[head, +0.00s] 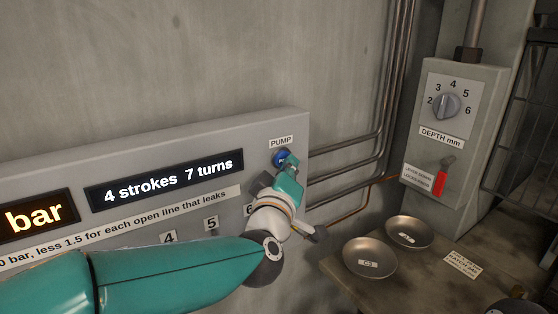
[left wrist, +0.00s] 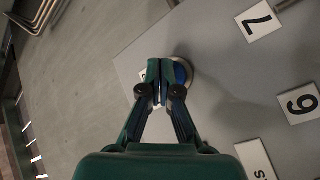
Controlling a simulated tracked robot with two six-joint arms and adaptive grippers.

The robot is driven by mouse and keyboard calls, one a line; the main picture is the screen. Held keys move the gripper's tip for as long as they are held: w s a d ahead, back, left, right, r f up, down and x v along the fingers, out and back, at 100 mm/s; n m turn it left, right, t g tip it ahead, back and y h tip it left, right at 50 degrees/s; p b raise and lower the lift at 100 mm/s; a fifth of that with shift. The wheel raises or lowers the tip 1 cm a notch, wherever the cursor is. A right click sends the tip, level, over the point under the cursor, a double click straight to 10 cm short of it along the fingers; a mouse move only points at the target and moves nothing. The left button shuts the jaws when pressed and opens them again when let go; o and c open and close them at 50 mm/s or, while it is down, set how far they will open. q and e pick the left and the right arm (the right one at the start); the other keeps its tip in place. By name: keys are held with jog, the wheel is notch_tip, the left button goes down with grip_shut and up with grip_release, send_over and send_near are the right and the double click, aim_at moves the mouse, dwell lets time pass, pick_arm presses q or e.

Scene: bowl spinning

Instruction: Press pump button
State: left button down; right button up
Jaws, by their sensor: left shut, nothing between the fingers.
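The blue round pump button (head: 279,157) sits on the grey panel under a PUMP label (head: 281,142). My left gripper (head: 290,163) is shut and empty, with its green fingertips at the button, covering part of it. In the left wrist view the closed fingertips (left wrist: 158,68) lie over the blue button (left wrist: 183,73) with its pale metal rim. The fingertips look to be at or very near its face; I cannot tell whether they touch it or whether it is pushed in.
The panel display (head: 168,180) reads "4 strokes 7 turns". Pipes run right of the panel. A grey box with a depth dial (head: 446,106) and red lever (head: 440,182) stands at right. Two metal bowls (head: 370,271) (head: 409,243) rest on the bench (head: 430,285).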

pick_arm(q)
jog(key=s+d, duration=0.3)
jog(key=s, duration=0.2)
jog(key=shift+d, duration=0.3)
dwell(0.5)
